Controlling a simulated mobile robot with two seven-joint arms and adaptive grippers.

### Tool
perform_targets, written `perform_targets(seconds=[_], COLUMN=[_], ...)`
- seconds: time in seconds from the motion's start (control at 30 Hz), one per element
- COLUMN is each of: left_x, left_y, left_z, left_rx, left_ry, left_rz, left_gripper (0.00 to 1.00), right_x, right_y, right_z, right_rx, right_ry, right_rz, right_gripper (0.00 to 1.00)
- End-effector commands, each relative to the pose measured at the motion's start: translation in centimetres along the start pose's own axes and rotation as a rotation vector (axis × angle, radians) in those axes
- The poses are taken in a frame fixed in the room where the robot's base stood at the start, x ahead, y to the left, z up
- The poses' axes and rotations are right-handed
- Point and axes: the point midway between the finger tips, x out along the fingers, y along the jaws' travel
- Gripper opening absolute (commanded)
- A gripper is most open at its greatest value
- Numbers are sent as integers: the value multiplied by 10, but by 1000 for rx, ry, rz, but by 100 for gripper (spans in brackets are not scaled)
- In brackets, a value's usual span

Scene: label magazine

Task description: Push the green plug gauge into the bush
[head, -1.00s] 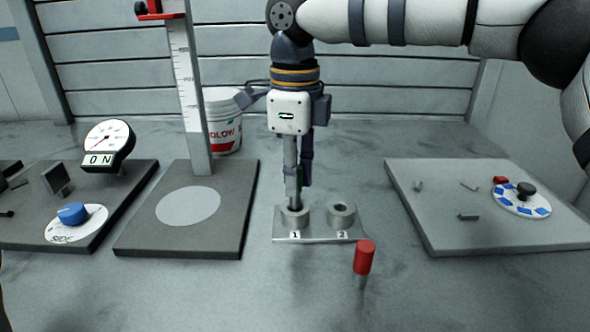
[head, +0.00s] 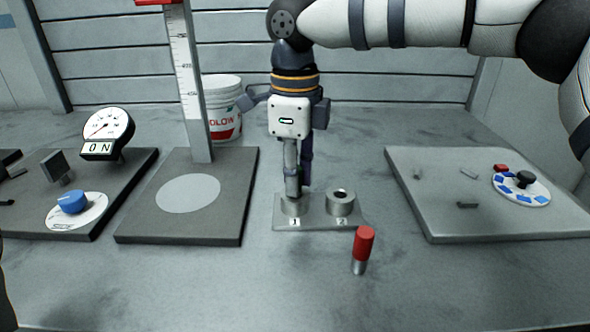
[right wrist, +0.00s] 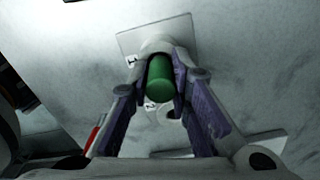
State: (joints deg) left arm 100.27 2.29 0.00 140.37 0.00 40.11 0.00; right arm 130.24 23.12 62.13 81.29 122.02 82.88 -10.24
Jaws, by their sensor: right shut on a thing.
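The green plug gauge (right wrist: 159,77) shows in the right wrist view between the fingers of my right gripper (right wrist: 158,100), which is shut on it. My left gripper is not in view.
A red-handled plug gauge (head: 363,250) stands upright in front of the plate. A board with a height scale (head: 180,235) lies left, a dial gauge (head: 107,132) further left. A grey board (head: 450,220) with a blue-marked dial lies right. A bucket (head: 222,110) stands behind.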

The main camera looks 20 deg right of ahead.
Motion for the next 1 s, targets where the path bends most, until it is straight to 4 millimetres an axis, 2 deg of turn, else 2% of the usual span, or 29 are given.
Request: perform_targets(seconds=[0.2,0.23,0.33,0.67,0.77,1.0], left_x=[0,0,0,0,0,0], left_y=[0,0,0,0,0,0], left_z=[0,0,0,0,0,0], left_rx=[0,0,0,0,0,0], left_ry=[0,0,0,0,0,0], left_rz=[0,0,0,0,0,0], left_gripper=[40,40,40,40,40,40], right_x=[5,6,5,1,-17,-82], right_y=[0,0,0,0,0,0], right_z=[0,0,0,0,1,1], right_rx=[-1,-1,-1,0,0,1], right_ry=[0,0,0,-1,-3,-3], right_rz=[1,0,0,-1,-3,-4], right_gripper=[0,21,42,42,42,42])
